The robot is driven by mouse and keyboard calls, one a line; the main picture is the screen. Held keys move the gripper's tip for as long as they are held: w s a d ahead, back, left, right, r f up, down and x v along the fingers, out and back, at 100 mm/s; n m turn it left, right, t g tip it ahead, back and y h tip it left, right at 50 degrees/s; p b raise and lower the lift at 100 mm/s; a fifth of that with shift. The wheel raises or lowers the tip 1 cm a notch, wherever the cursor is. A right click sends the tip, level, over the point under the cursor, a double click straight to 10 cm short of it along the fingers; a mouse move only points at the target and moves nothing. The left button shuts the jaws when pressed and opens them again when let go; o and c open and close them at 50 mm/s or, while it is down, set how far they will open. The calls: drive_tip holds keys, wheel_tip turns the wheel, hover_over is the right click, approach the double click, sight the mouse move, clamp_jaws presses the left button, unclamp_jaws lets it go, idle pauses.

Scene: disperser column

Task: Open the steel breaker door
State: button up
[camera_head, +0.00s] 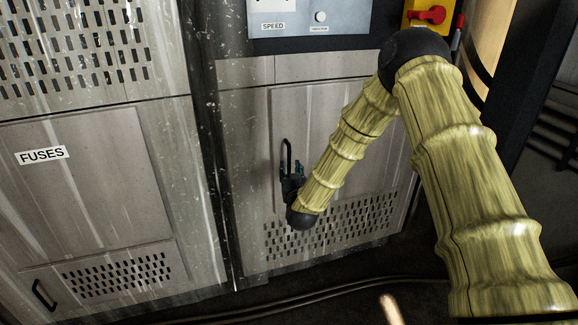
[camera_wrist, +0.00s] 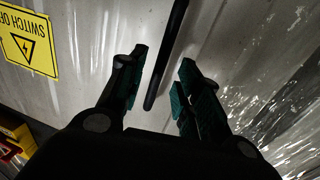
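A steel door (camera_head: 330,120) with a vertical black handle (camera_head: 284,152) near its left edge is at the centre of the head view. It looks closed. No label reading "breaker" is readable on it. My gripper (camera_head: 291,172) is at the handle's lower part. In the wrist view, the handle bar (camera_wrist: 170,50) runs between the two spread fingers of my gripper (camera_wrist: 163,68), with gaps visible on both sides. The fingers are open and do not clamp the bar. The handle's lower end shows between the fingers. My arm hides part of the door's right side.
A cabinet labelled FUSES (camera_head: 42,155) with its own low handle (camera_head: 44,295) stands at left. A red switch (camera_head: 428,14) is on a yellow box above. A yellow warning sign (camera_wrist: 28,40) shows in the wrist view. A cable (camera_head: 300,308) lies on the floor.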

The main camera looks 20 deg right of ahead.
sight(289, 165)
drive_tip(key=shift+w+d, duration=0.15)
drive_tip(key=shift+w, duration=0.85)
drive_tip(key=shift+w+d, duration=0.15)
drive_tip(key=shift+w, duration=0.85)
clamp_jaws()
